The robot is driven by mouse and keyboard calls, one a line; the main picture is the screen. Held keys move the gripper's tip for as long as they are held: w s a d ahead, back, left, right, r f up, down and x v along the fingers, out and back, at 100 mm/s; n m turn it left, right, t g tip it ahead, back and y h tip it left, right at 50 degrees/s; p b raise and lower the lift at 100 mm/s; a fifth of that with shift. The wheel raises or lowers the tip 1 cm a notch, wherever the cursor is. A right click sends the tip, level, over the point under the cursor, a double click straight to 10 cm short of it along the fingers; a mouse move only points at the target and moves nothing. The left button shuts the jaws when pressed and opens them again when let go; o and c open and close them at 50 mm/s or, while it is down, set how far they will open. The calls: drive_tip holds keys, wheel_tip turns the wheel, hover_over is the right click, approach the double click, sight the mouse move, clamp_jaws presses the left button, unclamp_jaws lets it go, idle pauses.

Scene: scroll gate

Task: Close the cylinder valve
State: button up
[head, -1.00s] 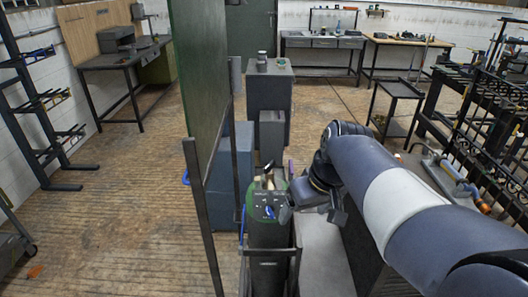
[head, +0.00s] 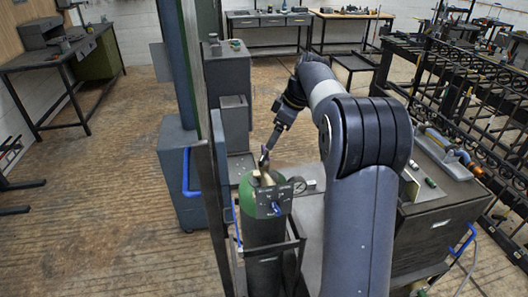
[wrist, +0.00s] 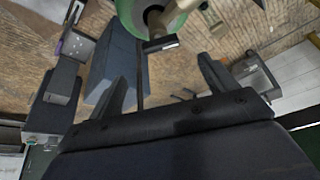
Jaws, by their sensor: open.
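The gas cylinder (head: 263,232) has a green shoulder and stands upright in a metal frame. Its brass valve (head: 267,179) is on top, with a dark plate carrying a blue part on the near side. In the wrist view the green shoulder (wrist: 182,22) is cut off by the top edge, with the valve (wrist: 157,18) in front of it. My gripper (head: 266,156) hangs just above and behind the valve, apart from it as far as I can tell. In the wrist view its two fingers are spread and empty, pointing toward the valve.
A tall panel (head: 186,60) stands close left of the cylinder, with a blue-grey cabinet (head: 180,170) beside it. The wooden floor at left is open.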

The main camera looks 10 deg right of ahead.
sight(264, 155)
drive_tip(key=p+x, duration=0.1)
drive_tip(key=x, duration=0.8)
drive_tip(key=shift+c, duration=0.2)
drive_tip(key=c, duration=1)
